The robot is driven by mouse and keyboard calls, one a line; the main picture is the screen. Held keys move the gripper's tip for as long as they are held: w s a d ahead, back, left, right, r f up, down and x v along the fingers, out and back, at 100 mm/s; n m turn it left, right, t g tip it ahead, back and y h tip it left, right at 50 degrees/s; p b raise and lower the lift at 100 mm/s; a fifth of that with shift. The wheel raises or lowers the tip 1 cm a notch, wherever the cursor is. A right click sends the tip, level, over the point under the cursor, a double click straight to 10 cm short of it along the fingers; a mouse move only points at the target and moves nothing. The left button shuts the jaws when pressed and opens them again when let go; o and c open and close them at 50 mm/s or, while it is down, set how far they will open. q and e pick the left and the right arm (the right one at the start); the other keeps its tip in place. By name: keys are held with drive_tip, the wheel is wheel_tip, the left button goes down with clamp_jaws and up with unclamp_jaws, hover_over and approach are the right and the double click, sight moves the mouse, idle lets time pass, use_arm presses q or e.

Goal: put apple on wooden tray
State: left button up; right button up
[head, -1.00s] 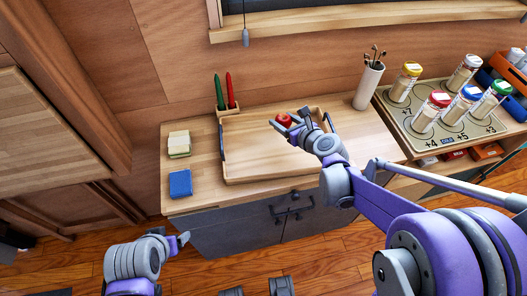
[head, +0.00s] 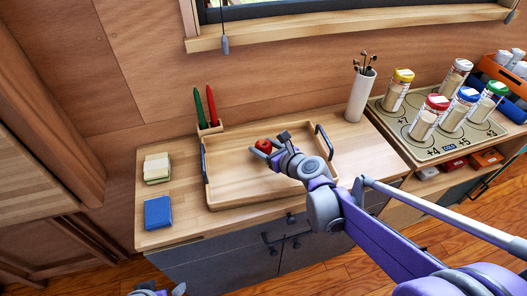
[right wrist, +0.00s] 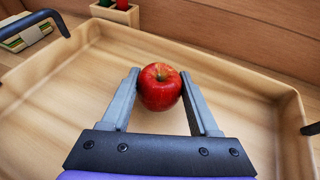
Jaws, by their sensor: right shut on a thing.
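The red apple (head: 264,144) is between the fingertips of my right gripper (head: 272,146), which is shut on it. The apple also shows in the right wrist view (right wrist: 160,87), with a finger against each side. The wooden tray (head: 232,188) lies on the counter, a shallow light box with dark handles at its left and right ends. The apple and gripper are over the tray's back middle part; I cannot tell whether the apple touches the tray floor. The tray is otherwise empty. Only a bit of my left gripper (head: 178,290) shows at the bottom edge.
A holder with a green and a red pen (head: 211,105) stands behind the tray. A blue block (head: 158,212) and a pale sponge-like stack (head: 157,168) lie to its left. A white cup (head: 361,97) and a rack with several jars (head: 420,145) stand to the right.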

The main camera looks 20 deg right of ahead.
drive_tip(key=shift+f, duration=0.75)
drive_tip(key=shift+f, duration=0.1)
drive_tip(key=o, duration=1.4)
drive_tip(key=shift+c, duration=0.2)
drive_tip(key=shift+s+d+r, duration=0.2)
drive_tip(key=shift+s+r, duration=0.1)
drive_tip(key=p+v, duration=0.2)
drive_tip(key=v, duration=0.9)
drive_tip(key=shift+s, duration=0.1)
